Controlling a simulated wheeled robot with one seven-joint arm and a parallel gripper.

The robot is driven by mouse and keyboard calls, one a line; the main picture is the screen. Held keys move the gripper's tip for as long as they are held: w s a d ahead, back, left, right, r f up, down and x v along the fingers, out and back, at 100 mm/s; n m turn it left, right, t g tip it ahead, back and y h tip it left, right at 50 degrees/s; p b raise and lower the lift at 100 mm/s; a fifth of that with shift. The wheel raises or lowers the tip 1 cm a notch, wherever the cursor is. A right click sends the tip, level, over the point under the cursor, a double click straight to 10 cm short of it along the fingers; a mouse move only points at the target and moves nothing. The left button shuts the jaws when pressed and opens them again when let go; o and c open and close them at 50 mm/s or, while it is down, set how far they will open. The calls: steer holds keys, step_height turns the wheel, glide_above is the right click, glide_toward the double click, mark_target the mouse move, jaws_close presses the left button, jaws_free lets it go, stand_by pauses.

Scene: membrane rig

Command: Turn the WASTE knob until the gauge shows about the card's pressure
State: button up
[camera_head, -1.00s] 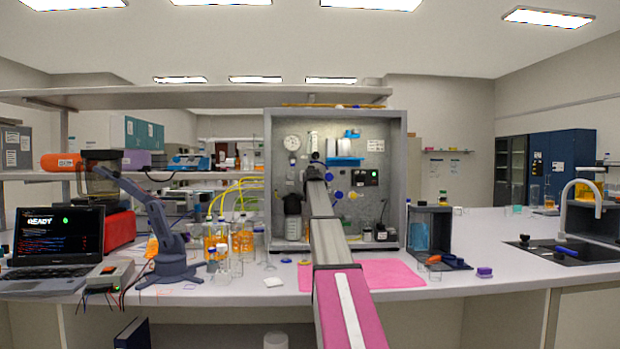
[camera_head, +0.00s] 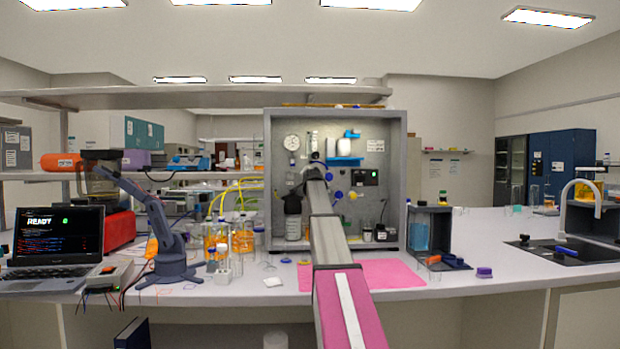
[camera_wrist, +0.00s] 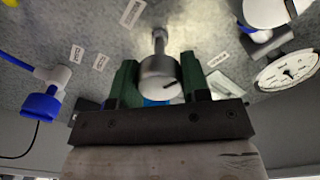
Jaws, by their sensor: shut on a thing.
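My gripper (camera_wrist: 160,66) has dark green fingers, one on each side of a round silver knob (camera_wrist: 158,82) on the grey panel. It is shut on this knob, which has a dark mark on its face. The small label tags beside it are too blurred to read as WASTE. The round white gauge (camera_wrist: 288,72) is at the right of the wrist view; its needle shows, but its numbers are unreadable. The gauge also shows at the panel's upper left in the head view (camera_head: 292,142). A white card (camera_head: 376,145) is at the panel's upper right, its writing too small to read.
A blue-capped fitting (camera_wrist: 42,104) is at the left of the wrist view. A dark bottle (camera_head: 293,218) stands inside the rig cabinet (camera_head: 399,180). A pink mat (camera_head: 395,273) lies in front. Glassware (camera_head: 242,242) stands to the left, a dark stand (camera_head: 430,235) to the right.

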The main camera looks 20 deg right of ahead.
steer(key=shift+m, duration=2.2)
steer(key=o, duration=0.9)
steer(key=shift+o, duration=0.2)
steer(key=v, duration=1.1)
steer(key=shift+w, duration=0.1)
stand_by(0.8)
